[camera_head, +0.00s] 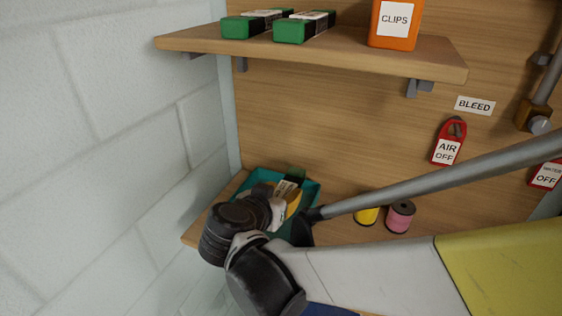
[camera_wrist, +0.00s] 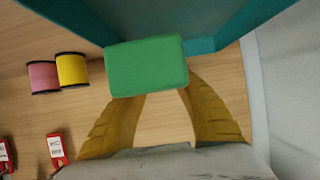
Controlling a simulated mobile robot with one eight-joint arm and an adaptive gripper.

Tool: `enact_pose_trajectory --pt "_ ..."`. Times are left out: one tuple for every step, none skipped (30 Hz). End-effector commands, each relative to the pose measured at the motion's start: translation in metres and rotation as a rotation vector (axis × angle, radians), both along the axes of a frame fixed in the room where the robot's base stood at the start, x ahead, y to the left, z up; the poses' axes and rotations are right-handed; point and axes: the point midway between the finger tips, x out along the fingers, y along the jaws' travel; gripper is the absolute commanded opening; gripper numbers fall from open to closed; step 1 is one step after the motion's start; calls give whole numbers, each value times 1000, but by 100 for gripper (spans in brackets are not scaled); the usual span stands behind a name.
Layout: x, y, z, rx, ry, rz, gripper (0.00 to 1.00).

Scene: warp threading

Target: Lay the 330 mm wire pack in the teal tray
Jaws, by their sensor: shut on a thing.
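The teal tray (camera_head: 310,192) sits on the lower wooden shelf at the left, against the back board. Its wall fills much of the top of the wrist view (camera_wrist: 215,43). My gripper (camera_head: 291,203), with yellow fingers, is over the tray in the head view. It is shut on a green pack (camera_head: 286,186) with a pale label too small to read. The pack's green end shows between the fingertips in the wrist view (camera_wrist: 147,66). My wrist hides much of the tray, so I cannot tell whether the pack touches its floor.
Two green packs (camera_head: 250,24) (camera_head: 303,27) and an orange CLIPS box (camera_head: 395,22) stand on the upper shelf (camera_head: 330,58). Yellow (camera_head: 367,215) and pink (camera_head: 400,217) spools stand right of the tray. A white block wall (camera_head: 90,150) is close at left.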

Motion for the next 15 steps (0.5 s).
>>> enact_pose_trajectory --pt "5 11 -9 -1 -1 1 0" --pt "7 16 -12 -1 -1 0 0" --pt "9 22 -16 -1 -1 0 0" --pt "11 27 -18 -2 0 1 0" --pt "13 30 -20 -2 0 1 0" --pt "14 34 -22 -2 0 1 0" --pt "15 36 -23 -1 -1 0 0" --pt "15 37 -24 -1 -1 0 0" --pt "16 38 -25 -2 -1 0 0" --pt "16 39 -26 -2 -1 0 0" --pt "16 39 -28 -2 -1 0 0" --pt "16 39 -32 -2 -1 0 0" --pt "16 39 -36 -2 -1 0 0" --pt "16 39 -40 -2 -1 0 0" --pt "16 39 -47 -2 -1 0 0"
